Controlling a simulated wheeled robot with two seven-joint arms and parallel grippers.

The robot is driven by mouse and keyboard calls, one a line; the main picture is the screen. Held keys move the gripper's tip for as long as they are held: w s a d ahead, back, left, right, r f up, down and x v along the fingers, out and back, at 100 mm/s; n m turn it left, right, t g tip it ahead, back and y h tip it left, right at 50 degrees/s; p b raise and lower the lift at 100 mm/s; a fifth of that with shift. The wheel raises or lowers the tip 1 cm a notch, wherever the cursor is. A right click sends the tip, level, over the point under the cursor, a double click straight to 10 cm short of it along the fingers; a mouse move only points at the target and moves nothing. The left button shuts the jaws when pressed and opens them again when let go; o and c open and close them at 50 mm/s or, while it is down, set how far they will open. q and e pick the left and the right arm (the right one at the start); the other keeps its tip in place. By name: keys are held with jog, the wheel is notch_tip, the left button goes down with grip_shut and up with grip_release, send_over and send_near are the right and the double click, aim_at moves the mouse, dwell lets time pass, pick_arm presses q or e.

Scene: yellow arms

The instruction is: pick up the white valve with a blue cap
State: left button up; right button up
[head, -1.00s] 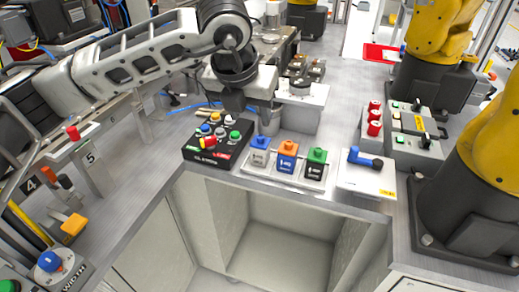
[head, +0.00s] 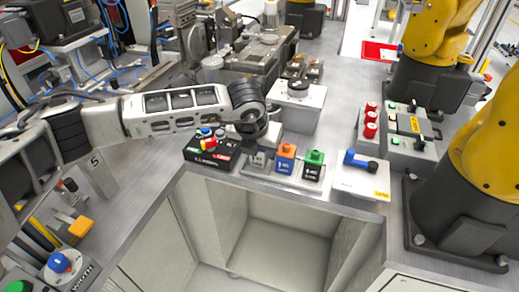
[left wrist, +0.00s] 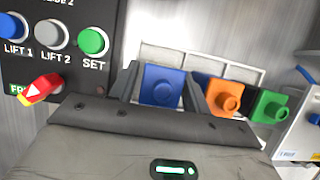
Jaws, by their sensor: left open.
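The white valve with a blue cap stands at the left end of a small rack, left of a blue valve with an orange cap (head: 286,158) and a black valve with a green cap (head: 314,163). In the head view my left gripper (head: 257,150) is over the white valve and hides its cap; part of the body (head: 259,161) shows below. In the left wrist view the square blue cap (left wrist: 161,87) sits between the two dark fingers of my left gripper, which is open around it. Whether the fingers touch the cap is unclear. My right gripper is out of view.
A black button box (head: 207,163) is close on the left; its red-yellow switch (left wrist: 41,89) is near the hand in the wrist view. A white box with a blue handle (head: 361,176) stands right of the rack. An open recess (head: 285,240) lies in front.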

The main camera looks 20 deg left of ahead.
pick_arm(q)
jog(key=c, duration=0.8)
